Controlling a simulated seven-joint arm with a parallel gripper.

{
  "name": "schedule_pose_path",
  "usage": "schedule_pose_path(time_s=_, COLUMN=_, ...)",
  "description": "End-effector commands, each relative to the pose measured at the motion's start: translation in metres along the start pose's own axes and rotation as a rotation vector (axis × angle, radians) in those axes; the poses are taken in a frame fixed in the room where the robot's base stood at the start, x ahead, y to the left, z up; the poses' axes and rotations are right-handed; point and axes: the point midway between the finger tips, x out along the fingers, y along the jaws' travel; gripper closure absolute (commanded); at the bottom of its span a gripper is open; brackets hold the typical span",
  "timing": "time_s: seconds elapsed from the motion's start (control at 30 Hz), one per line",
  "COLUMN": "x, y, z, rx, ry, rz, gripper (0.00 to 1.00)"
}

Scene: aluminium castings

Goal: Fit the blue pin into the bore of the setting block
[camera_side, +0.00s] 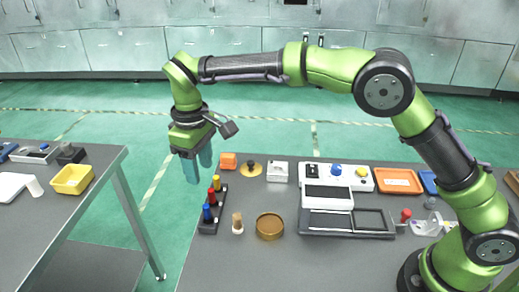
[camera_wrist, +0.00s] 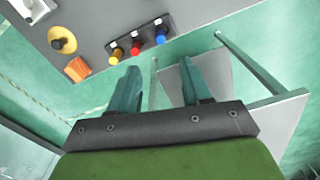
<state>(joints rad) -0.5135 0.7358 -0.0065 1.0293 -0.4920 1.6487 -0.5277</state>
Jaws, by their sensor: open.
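The blue pin (camera_side: 208,214) stands upright in the near end of a black rack (camera_side: 208,229), in line with a red pin (camera_side: 212,198) and a yellow pin (camera_side: 217,184). In the wrist view the blue pin (camera_wrist: 160,36) is at the right end of the row. My gripper (camera_side: 197,170) is open and empty, fingers down, above and beyond the yellow end of the rack. Both fingers of my gripper (camera_wrist: 160,64) show apart in the wrist view. A small white block (camera_side: 277,173) behind the dish may be the setting block; its bore is not clear.
An orange block (camera_side: 228,160) and a brass knobbed disc (camera_side: 251,169) lie near the table's far edge. A wooden peg (camera_side: 237,224) and a brass dish (camera_side: 270,226) stand right of the rack. A white panel (camera_side: 334,178) and grey trays lie further right. The front of the table is clear.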

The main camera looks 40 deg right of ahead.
Motion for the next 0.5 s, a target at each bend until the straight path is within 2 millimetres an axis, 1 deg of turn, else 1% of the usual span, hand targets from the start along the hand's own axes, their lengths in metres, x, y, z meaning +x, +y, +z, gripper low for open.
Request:
schedule_pose_path(time_s=0.03, x=0.013, y=0.0, z=0.001, rx=0.0, ry=-0.005, rz=-0.001, gripper=0.52)
schedule_pose_path(time_s=0.1, x=0.029, y=0.0, z=0.001, rx=0.001, ry=-0.005, rz=-0.001, gripper=0.52)
schedule_pose_path(time_s=0.2, x=0.05, y=0.0, z=0.001, rx=0.002, ry=-0.004, rz=-0.001, gripper=0.52)
schedule_pose_path(time_s=0.3, x=0.067, y=0.0, z=0.001, rx=0.002, ry=-0.003, rz=-0.001, gripper=0.52)
schedule_pose_path(time_s=0.4, x=0.076, y=0.0, z=0.0, rx=0.003, ry=-0.001, rz=-0.001, gripper=0.52)
schedule_pose_path(time_s=0.5, x=0.082, y=0.0, z=0.0, rx=0.002, ry=0.001, rz=-0.001, gripper=0.52)
